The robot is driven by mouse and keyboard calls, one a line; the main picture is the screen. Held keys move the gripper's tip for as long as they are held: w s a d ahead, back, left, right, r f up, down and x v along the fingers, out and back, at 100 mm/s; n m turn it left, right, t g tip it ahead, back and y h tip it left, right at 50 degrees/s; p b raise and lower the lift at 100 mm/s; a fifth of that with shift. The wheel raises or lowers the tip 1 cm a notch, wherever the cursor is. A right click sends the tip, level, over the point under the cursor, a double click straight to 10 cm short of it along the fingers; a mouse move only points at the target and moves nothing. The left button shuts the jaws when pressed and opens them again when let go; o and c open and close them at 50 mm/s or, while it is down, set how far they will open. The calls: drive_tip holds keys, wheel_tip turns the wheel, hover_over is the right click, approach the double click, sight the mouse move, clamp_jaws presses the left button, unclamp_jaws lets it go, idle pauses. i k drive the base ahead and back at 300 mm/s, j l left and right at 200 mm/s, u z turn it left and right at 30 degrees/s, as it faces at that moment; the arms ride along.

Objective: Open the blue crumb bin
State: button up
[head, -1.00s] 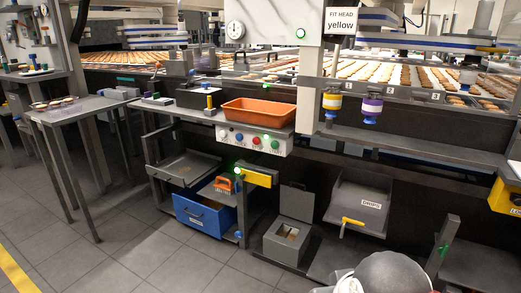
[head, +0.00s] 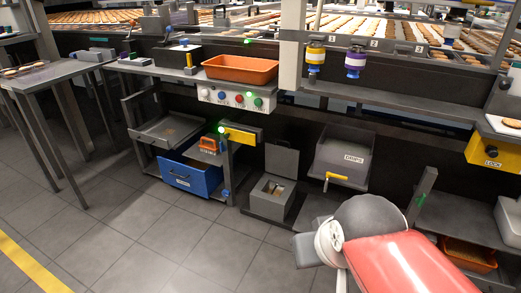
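The blue crumb bin (head: 182,179) sits low under the counter, left of the middle in the head view. Its blue front has a dark handle and a small pale label. I cannot tell clearly how far it is open. An orange object (head: 208,146) with a label is just above its right part. A yellow bar (head: 238,138) with a green light is at the upper right of the bin. My red and dark grey arm shows at the lower right, well apart from the bin. I cannot make out my gripper's fingers in this view.
A grey tray (head: 150,135) sits above and left of the bin. A grey open-lidded box (head: 268,207) and a grey "DRIPS" bin (head: 335,172) stand to the right. A side table (head: 50,78) is at left. The tiled floor (head: 150,240) before the bin is clear.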

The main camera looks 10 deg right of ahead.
sight(198, 177)
drive_tip(key=i+j, duration=0.25)
drive_tip(key=i, duration=0.2)
drive_tip(key=i+j, duration=0.2)
drive_tip(key=i, duration=0.25)
drive_tip(key=i+j+u, duration=0.1)
drive_tip(key=i+j, duration=0.15)
drive_tip(key=i, duration=0.2)
drive_tip(key=i+j, duration=0.2)
drive_tip(key=i, duration=0.25)
drive_tip(key=i+j, duration=0.2)
drive_tip(key=i, duration=0.25)
